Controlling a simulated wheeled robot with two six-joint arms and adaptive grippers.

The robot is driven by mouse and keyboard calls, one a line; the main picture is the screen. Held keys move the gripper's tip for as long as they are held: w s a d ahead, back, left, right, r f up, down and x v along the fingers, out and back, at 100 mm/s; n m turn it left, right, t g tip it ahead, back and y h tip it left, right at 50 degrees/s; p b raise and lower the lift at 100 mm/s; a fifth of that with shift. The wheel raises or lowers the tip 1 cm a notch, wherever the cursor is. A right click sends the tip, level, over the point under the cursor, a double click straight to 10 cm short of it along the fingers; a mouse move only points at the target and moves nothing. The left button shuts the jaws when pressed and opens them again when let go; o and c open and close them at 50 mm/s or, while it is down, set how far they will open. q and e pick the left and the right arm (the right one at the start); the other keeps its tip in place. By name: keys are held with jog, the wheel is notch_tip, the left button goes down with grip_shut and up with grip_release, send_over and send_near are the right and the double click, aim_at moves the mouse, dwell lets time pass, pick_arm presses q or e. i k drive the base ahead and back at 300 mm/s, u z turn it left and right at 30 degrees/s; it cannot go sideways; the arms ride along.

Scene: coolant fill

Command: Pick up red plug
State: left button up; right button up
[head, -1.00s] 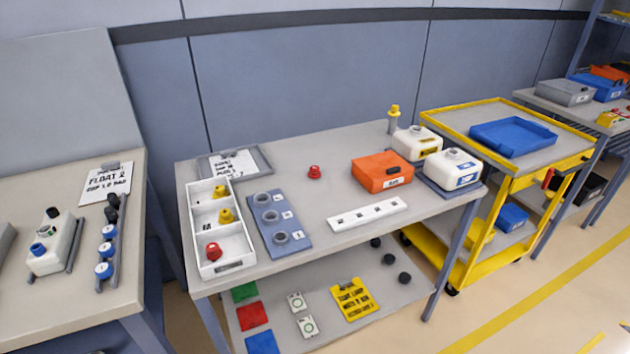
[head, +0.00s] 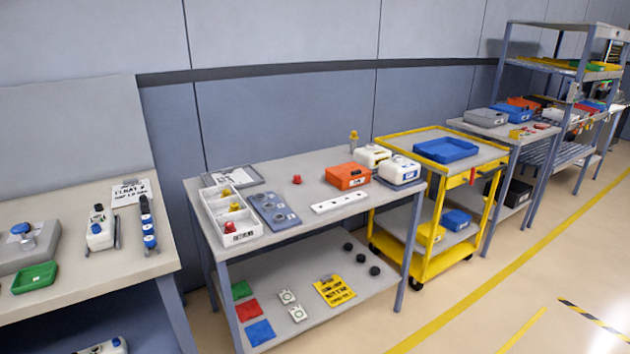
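One red plug (head: 297,180) stands alone on the grey top of the middle table, behind the white strip and left of the orange box. Another red plug (head: 229,227) sits in the front compartment of the white divided tray (head: 249,228) at the table's left. Yellow plugs (head: 235,207) lie in the tray's other compartments. Neither of my grippers is in the head view.
A blue-grey plate with several rings (head: 273,211) lies right of the tray. A white strip (head: 340,202), an orange box (head: 347,176) and white canisters (head: 399,170) share the tabletop. A yellow cart (head: 415,269) stands to the right. Floor in front is clear.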

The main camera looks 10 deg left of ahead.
aim_at(297, 180)
jog(key=z, duration=0.7)
jog(key=i, duration=0.8)
jog(key=z, duration=0.7)
jog(key=i, duration=1.05)
jog(key=u, duration=0.75)
jog(key=i, duration=0.75)
jog(key=u, duration=0.8)
